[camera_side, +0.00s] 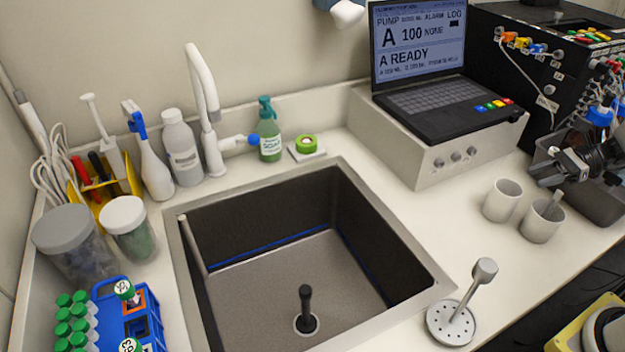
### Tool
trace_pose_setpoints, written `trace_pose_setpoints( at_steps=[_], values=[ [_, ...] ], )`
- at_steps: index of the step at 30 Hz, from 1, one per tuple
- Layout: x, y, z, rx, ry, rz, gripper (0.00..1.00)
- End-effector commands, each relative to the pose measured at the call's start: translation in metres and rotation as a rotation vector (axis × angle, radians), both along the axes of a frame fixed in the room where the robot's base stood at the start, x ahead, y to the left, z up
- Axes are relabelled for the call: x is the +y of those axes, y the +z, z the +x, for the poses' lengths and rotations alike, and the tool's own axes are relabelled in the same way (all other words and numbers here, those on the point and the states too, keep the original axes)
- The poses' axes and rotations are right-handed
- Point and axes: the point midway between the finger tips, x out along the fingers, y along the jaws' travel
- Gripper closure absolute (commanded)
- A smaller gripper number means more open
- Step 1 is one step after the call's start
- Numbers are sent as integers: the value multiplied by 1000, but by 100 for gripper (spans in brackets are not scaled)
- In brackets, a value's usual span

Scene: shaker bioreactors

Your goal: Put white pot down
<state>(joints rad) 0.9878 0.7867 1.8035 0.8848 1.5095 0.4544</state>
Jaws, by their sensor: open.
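Two white pots stand upright side by side on the white counter at the right. The left pot (502,202) looks empty. The right pot (541,224) has a pale stick-like piece (554,203) showing at its rim. My gripper (548,172), dark with metallic parts, is at the right edge, behind and above the right pot. It is open, and no pot shows between its fingers. Its fingertips are small and partly lost against the dark equipment behind.
A sink (290,258) with a black upright plug fills the middle. A perforated metal disc with a rod (452,322) stands in front of the pots. A laptop (425,75) on a beige box stands behind them, and a grey bin (592,205) is to the right.

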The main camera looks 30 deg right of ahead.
Motion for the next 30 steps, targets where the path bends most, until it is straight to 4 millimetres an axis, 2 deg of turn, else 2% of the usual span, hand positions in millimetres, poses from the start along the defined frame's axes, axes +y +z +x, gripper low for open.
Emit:
trace_pose_setpoints(
  at_steps=[8, 15, 23, 30],
  values=[
    [0, 30, 0, -2, 0, -3, 55],
    [0, 66, 0, -3, 1, -4, 55],
    [31, 56, -3, 192, 104, -188, 55],
    [55, 48, -10, 370, 196, -517, 55]
  ],
)
